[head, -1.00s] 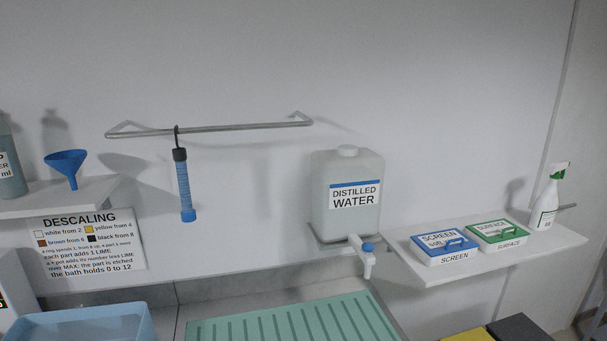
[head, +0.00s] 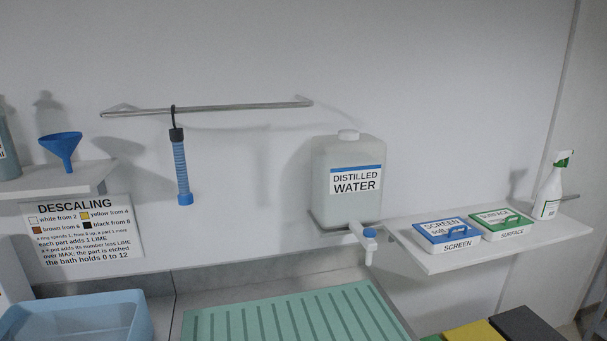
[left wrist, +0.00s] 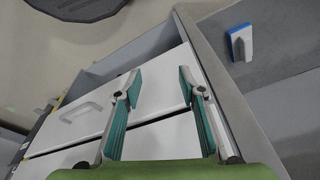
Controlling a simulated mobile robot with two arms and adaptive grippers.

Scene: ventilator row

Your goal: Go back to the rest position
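My left gripper (left wrist: 158,95) shows in the left wrist view with its two teal-padded fingers spread apart. Nothing is between the fingers. Beyond it are white drawer fronts (left wrist: 145,140) with a pale handle (left wrist: 82,112); the gripper is apart from them as far as I can tell. Neither gripper shows in the head view, and my right gripper is in no frame.
The head view shows a blue basin (head: 140,316), a green ribbed mat (head: 290,318), a distilled water tank (head: 347,205) with a tap, and a shelf (head: 440,262) with wipe boxes and a spray bottle (head: 550,190). A blue-and-white block (left wrist: 240,42) lies at upper right in the wrist view.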

